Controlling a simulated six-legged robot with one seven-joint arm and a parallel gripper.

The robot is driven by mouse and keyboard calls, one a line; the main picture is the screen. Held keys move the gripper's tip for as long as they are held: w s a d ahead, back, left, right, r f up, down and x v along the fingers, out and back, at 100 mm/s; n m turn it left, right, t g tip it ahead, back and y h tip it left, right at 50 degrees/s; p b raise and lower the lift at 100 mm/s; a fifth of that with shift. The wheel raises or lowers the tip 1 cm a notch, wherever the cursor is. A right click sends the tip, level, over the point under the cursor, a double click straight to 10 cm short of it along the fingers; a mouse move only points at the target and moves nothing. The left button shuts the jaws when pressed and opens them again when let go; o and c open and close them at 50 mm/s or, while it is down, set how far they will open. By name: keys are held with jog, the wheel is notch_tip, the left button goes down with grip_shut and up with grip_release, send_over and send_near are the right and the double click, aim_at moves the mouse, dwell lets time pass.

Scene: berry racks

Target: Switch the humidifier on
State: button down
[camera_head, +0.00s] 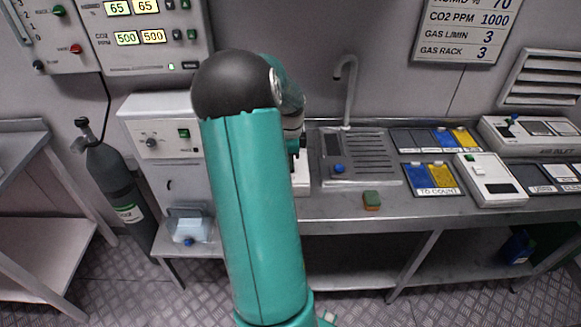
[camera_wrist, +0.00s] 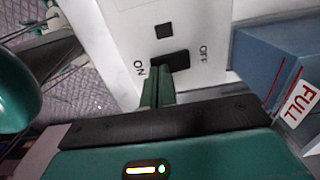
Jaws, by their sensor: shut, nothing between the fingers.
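In the wrist view, a white housing (camera_wrist: 120,50) carries a black rocker switch (camera_wrist: 172,59) lettered ON and OFF. A small dark square (camera_wrist: 163,31) sits above the switch. No name shows on this housing, so I cannot confirm that it is the humidifier. My gripper (camera_wrist: 157,82) is shut and empty, with its green fingertips at the lower edge of the switch, towards the ON lettering. I cannot tell whether they touch it. In the head view, my arm hides the gripper and the switch.
A blue-grey box (camera_wrist: 267,68) with a FULL label (camera_wrist: 300,102) is right of my fingers in the wrist view. In the head view, a white cabinet (camera_head: 170,109) and gas cylinder (camera_head: 112,175) stand left of my arm. A sink (camera_head: 335,178) and green-topped block (camera_head: 371,199) lie right.

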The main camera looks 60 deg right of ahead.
jog(key=shift+f, duration=0.45)
jog(key=shift+r, duration=3.55)
